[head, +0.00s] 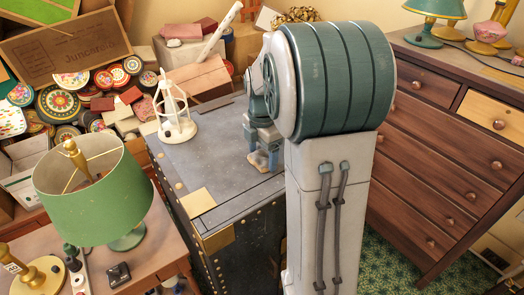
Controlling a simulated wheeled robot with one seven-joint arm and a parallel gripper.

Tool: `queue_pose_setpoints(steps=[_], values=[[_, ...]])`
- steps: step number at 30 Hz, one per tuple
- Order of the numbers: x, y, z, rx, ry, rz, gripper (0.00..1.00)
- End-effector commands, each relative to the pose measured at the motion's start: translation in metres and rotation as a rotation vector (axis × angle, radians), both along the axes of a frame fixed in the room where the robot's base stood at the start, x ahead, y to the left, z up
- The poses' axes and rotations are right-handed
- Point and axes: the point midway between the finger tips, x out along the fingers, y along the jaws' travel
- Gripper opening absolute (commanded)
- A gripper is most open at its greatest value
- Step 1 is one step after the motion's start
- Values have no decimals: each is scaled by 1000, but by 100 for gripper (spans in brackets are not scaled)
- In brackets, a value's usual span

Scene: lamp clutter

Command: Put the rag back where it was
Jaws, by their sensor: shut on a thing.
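My gripper (264,161) points down, low over the grey top of a dark studded trunk (215,160). My large green-and-white arm hides the right part of the trunk top. I cannot tell whether the held thing touches the trunk. No other rag shows clearly.
A cream openwork stand (176,122) stands at the trunk's far left. A green-shaded lamp (100,195) is on a side table at left. Boxes and round tins crowd behind. A wooden dresser (455,150) stands at right. The trunk's middle and front are clear.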

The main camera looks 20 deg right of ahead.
Motion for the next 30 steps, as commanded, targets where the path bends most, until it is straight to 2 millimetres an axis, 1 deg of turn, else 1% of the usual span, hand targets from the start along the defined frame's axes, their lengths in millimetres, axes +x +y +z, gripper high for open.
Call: queue_pose_setpoints(steps=[5, 9, 10, 11, 12, 20, 23, 26, 29, 30], values=[[0, 0, 0, 0, 0, 0, 58], [0, 0, -5, 0, 0, -1, 58], [0, 0, -3, 0, 0, -1, 85], [0, 0, -3, 0, 0, -1, 93], [0, 0, -3, 0, 0, -1, 98], [0, 0, -2, 0, 0, -1, 98], [0, 0, 3, 0, -1, 0, 98], [1, 0, 16, 0, -4, -1, 98], [0, -1, 36, -1, -5, -2, 98], [1, -1, 45, -1, -5, -2, 98]])
